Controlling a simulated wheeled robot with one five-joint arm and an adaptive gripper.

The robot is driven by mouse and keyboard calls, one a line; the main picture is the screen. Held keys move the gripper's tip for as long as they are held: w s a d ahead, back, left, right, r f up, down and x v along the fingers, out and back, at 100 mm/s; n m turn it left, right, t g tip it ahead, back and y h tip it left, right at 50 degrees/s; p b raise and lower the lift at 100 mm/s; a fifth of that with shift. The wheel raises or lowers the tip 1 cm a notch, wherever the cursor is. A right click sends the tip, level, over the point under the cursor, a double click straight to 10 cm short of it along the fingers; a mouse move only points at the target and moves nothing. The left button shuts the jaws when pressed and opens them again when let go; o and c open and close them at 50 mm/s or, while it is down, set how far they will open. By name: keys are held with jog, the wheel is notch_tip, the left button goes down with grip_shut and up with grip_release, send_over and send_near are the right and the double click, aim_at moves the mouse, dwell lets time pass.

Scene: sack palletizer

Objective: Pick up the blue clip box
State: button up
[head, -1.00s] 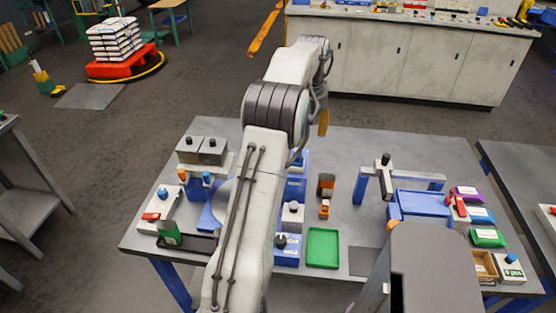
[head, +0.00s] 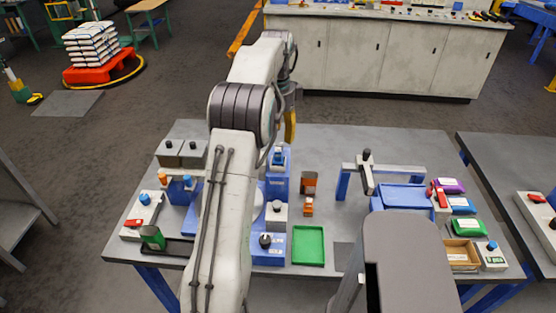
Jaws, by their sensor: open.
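A small blue box (head: 461,206) with a white label, which I take to be the blue clip box, lies at the right end of the grey table (head: 335,150) in the head view. It sits between a purple box (head: 450,186) and a green box (head: 468,228). My gripper (head: 290,124) shows only in part, as a yellow finger beyond the arm over the table's far edge. It is open, far to the left of the blue box, with nothing seen in it. My arm hides part of the table's left half.
A larger blue bin (head: 404,196) and a grey gantry-like stand (head: 368,178) are left of the small boxes. A wooden tray (head: 461,252) is in front of them. A green tray (head: 308,246) lies mid-table. A second table (head: 490,160) stands to the right, cabinets (head: 390,60) behind.

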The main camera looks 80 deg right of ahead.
aim_at(278, 149)
jog(key=shift+s+d+f, duration=0.1)
jog(key=shift+f, duration=1.6)
jog(key=shift+s+f, duration=0.1)
jog(key=shift+f, duration=1.55)
jog(key=shift+o, duration=0.3)
grip_shut()
